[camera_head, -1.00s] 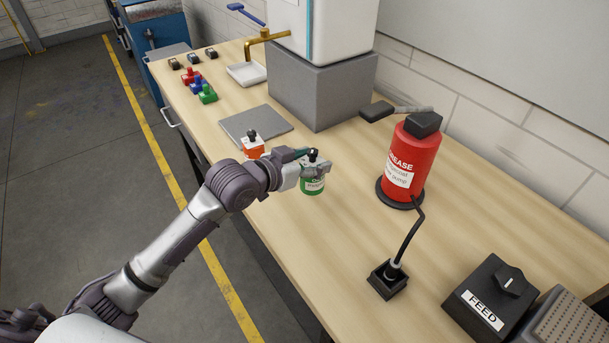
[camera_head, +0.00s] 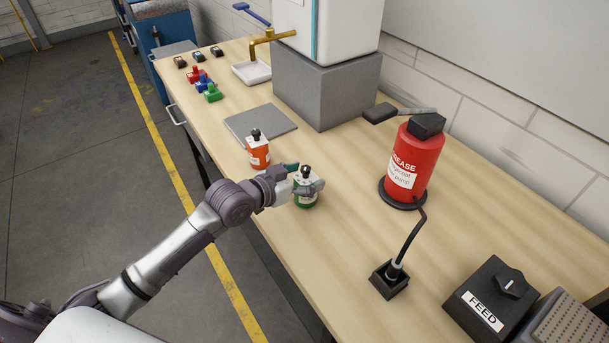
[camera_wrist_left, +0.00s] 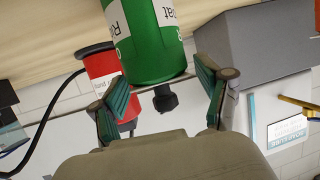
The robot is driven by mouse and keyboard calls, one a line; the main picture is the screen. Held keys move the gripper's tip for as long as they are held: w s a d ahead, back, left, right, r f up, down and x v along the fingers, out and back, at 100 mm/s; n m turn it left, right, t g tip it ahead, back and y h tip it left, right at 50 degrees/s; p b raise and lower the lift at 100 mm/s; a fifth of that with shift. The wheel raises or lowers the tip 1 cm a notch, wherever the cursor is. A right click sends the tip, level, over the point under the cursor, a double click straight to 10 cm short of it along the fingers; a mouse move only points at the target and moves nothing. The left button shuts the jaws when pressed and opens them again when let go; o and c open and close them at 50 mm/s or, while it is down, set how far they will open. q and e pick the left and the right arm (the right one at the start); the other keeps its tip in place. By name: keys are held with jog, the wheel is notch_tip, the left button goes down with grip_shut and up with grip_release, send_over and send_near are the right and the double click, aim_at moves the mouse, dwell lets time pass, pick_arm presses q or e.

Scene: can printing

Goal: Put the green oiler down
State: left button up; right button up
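The green oiler (camera_head: 305,197), with a white label and black top, is upright near the front edge of the workbench (camera_head: 335,255). My left gripper (camera_head: 307,185) is around its upper body. The orange oiler (camera_head: 259,155) stands apart, farther along the bench. My right gripper is not in view.
A red grease pump (camera_head: 416,165) stands to the right, its black hose running to a small black box (camera_head: 389,280). A grey plate (camera_head: 270,117) lies behind the orange oiler. The FEED box (camera_head: 490,297) is at lower right. Bare bench surrounds the green oiler.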

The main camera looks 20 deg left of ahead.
pick_arm(q)
jog(key=shift+r, duration=0.1)
jog(key=shift+s+a, duration=0.15)
jog(key=shift+s, duration=0.1)
jog(key=b+v, duration=0.1)
jog(key=v, duration=1)
jog(key=shift+s, duration=0.2)
